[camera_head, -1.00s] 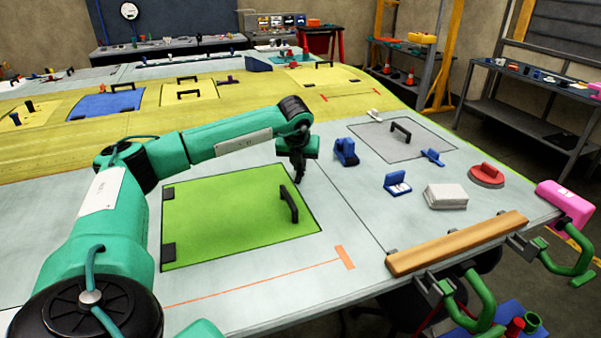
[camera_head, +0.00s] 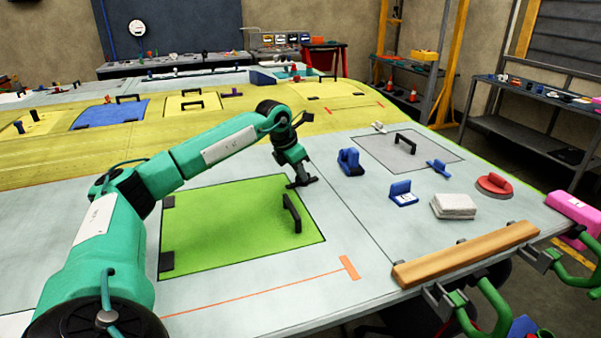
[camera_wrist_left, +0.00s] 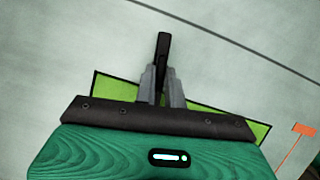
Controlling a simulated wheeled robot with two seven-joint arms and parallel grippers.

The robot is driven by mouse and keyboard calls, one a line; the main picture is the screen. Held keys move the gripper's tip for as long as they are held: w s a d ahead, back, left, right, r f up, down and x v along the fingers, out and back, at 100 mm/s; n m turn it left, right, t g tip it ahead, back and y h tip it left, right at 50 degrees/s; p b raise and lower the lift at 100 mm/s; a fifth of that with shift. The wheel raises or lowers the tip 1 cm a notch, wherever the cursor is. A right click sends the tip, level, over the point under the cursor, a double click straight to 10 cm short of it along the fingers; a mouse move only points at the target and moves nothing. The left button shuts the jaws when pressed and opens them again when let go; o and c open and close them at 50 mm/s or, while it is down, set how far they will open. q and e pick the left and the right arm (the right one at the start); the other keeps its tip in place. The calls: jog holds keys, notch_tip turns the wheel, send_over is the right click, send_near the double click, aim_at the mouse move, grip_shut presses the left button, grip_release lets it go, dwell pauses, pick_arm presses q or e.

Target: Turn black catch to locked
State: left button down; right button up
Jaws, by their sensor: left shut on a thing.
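My left gripper (camera_head: 299,180) is at the far right edge of the green panel, which has a black handle (camera_head: 291,213). In the left wrist view the grey fingers (camera_wrist_left: 162,88) are shut on the black catch (camera_wrist_left: 163,48). The catch is a narrow dark bar that sticks out beyond the fingertips over the pale skin. Its lower part is hidden between the fingers. In the head view, the gripper and catch are dark and hard to tell apart. The green panel (camera_head: 230,225) lies flat in its opening, and its corners also show behind the gripper in the left wrist view (camera_wrist_left: 112,88).
To the right are a blue clamp-like part (camera_head: 349,162), a smaller blue block (camera_head: 402,194), a white stack (camera_head: 453,207) and a red round piece (camera_head: 494,184). A grey panel (camera_head: 385,152) lies behind them. A wooden bar (camera_head: 465,255) lines the front edge.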

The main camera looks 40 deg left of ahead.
pick_arm(q)
jog(key=shift+a+m+h, duration=0.1)
jog(key=shift+m+h, duration=0.2)
jog(key=shift+m, duration=0.7)
jog(key=c, duration=1.5)
grip_release()
jog(key=shift+w+g, duration=0.1)
jog(key=shift+g, duration=0.2)
